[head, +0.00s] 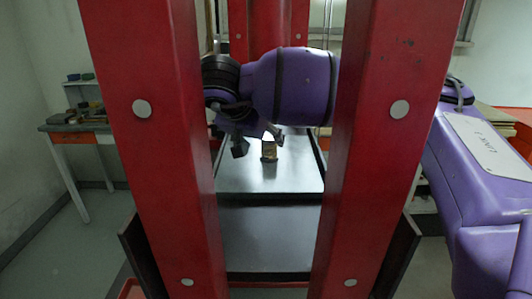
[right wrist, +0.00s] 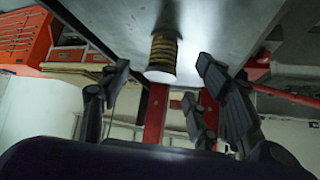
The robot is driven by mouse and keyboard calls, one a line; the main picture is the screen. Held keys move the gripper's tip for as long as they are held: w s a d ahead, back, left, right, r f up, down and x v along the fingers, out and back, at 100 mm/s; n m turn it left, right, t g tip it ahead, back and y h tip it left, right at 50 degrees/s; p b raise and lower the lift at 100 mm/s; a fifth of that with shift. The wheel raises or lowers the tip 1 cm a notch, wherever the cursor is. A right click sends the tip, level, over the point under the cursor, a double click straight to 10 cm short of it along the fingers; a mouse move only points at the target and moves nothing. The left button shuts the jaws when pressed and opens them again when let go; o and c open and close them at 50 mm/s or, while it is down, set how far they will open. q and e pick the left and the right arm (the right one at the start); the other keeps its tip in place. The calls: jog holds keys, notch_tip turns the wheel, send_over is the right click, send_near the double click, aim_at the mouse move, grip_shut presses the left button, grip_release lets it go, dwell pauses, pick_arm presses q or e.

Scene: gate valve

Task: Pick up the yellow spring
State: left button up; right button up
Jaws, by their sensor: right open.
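The yellow spring (head: 269,150) stands upright on a grey metal plate (head: 262,215) between the red posts. It looks like a short coil with dark bands. My right gripper (head: 257,142) is open and empty, close to the spring, with the purple arm reaching in behind the right post. In the right wrist view the spring (right wrist: 164,50) appears between the spread fingers, a little beyond their tips, with a pale round end towards the camera. I cannot tell whether any finger touches it. My left gripper is not in view.
Two thick red posts, left (head: 160,180) and right (head: 378,170), stand in front and frame a narrow opening. A workbench (head: 80,128) with small items stands at the back left. The plate around the spring looks clear.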

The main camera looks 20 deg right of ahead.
aim_at(265, 140)
jog(key=x, duration=0.5)
jog(key=shift+w+f, duration=0.25)
jog(key=shift+w, duration=0.1)
grip_shut()
jog(key=shift+r, duration=0.1)
